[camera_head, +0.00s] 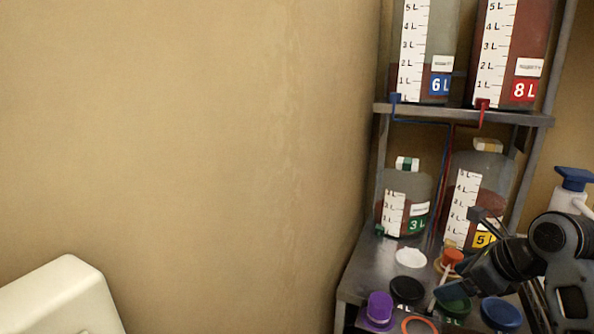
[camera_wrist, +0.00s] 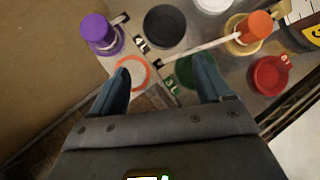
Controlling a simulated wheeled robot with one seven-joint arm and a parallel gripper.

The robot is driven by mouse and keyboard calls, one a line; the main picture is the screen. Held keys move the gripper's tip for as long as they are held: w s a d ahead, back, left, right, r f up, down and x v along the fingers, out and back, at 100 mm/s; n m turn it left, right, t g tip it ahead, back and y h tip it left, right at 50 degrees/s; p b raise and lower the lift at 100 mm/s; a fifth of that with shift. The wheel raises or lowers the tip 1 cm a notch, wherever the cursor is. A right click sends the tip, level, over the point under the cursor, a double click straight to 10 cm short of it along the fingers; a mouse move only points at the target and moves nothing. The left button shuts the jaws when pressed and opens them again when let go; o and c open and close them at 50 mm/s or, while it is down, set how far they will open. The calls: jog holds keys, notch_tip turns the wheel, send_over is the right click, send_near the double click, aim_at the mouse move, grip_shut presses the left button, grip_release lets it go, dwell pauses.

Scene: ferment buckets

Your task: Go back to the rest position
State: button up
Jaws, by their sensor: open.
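My gripper (camera_wrist: 163,65) shows in the wrist view with its two blue-grey fingers spread apart and nothing between them. It hangs over the metal worktop, above an orange-rimmed ring (camera_wrist: 132,72) and a dark green lid (camera_wrist: 188,72). In the head view my arm reaches in from the right edge, low over the worktop (camera_head: 372,262).
A purple cap (camera_wrist: 98,32), black lid (camera_wrist: 164,26), red lid (camera_wrist: 268,75) and orange-topped stick (camera_wrist: 257,26) crowd the worktop. Behind are the 3 L jar (camera_head: 420,190), 5 L jar (camera_head: 483,185), 6 L bucket (camera_head: 440,40) and 8 L bucket (camera_head: 530,35). A pump bottle (camera_head: 572,190) stands right.

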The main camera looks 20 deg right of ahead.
jog(key=a+f+n+t, duration=0.1)
jog(key=a, duration=0.3)
jog(key=w+a+f+n+t, duration=0.1)
jog(key=a+f+n, duration=0.1)
jog(key=a, duration=0.2)
jog(key=w+a+f+n+t, duration=0.1)
jog(key=a, duration=0.3)
jog(key=shift+w+a+f+n, duration=0.2)
jog(key=shift+a+f+n, duration=0.1)
jog(key=shift+f+n, duration=0.1)
jog(key=s+a+f+n+t+h, duration=0.1)
jog(key=s+a+f+n, duration=0.2)
jog(key=s+a+n, duration=0.3)
jog(key=s+a+f+n+t, duration=0.1)
jog(key=s+a+f+n, duration=0.2)
jog(key=s+a, duration=0.4)
jog(key=s+r+n+t, duration=0.1)
jog(key=s+r+n, duration=0.3)
jog(key=s+n, duration=0.5)
jog(key=s+r+n+t+b, duration=0.1)
jog(key=s+r+n, duration=0.3)
jog(key=s+n, duration=0.6)
jog(key=shift+s+a, duration=0.15)
jog(key=shift+s, duration=0.95)
